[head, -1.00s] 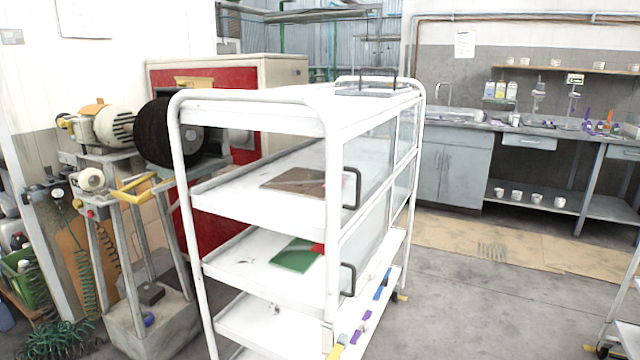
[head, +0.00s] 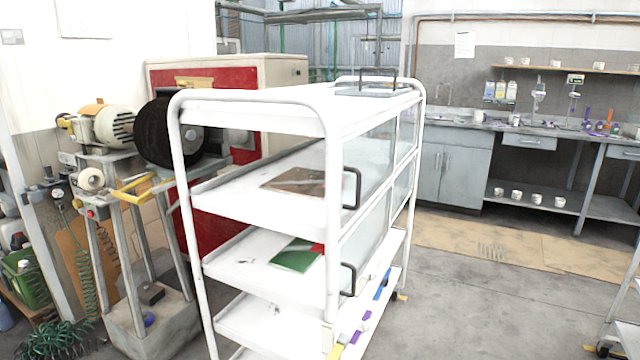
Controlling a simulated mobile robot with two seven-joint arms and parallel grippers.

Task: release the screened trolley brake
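The white screened trolley (head: 258,191) stands upright in the centre, with several shelves and clear side panels (head: 372,160) with black handles. A brown sheet (head: 294,181) lies on its upper inner shelf, and a green and red sheet (head: 294,256) lies on the shelf below. A yellow piece (head: 336,351) shows at its lower front right corner, and a small yellow part (head: 401,297) shows low at its rear right. I cannot tell whether either is the brake. The trolley's near feet are cut off by the lower edge. Neither of my grippers is in view.
A bench buffing machine with a black wheel (head: 168,132) stands close on the left, in front of a red cabinet (head: 200,214). Open grey floor (head: 470,310) lies to the right. Part of another white rack (head: 622,325) stands at the right edge.

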